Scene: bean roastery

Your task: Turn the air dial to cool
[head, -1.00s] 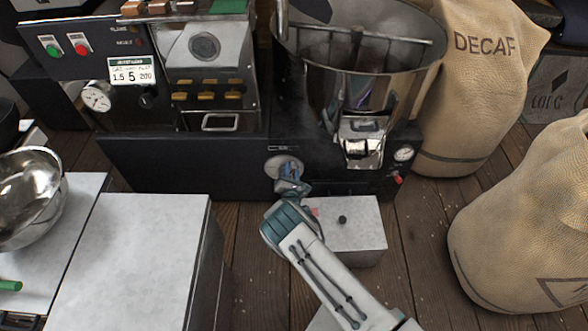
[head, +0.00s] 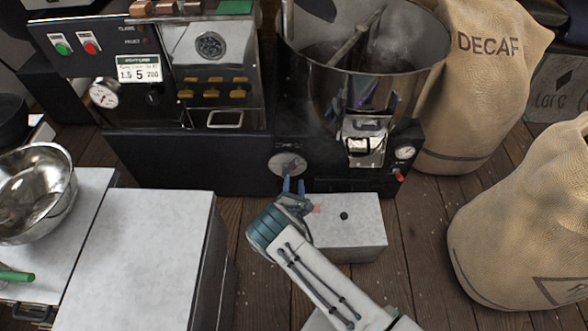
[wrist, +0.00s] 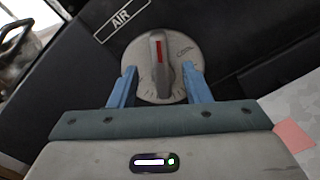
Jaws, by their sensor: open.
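The air dial (head: 287,164) is a round grey disc on the black front of the roasting machine. In the wrist view the dial (wrist: 143,62) has a raised bar knob (wrist: 161,65) with a red stripe. The bar stands nearly upright there, its striped end at the top. The word COOL is on the disc to the upper right of the bar, away from the stripe. My gripper (head: 293,184) is open just below the dial in the head view. In the wrist view my gripper's (wrist: 158,77) blue fingers lie on either side of the knob, with nothing held.
An AIR label (wrist: 122,20) sits beside the dial. A low grey box (head: 355,228) with a black button and a pink patch stands close right of my gripper. A steel drum (head: 365,90) rises above it. A grey-topped cabinet (head: 140,260) is at left, sacks (head: 480,100) at right.

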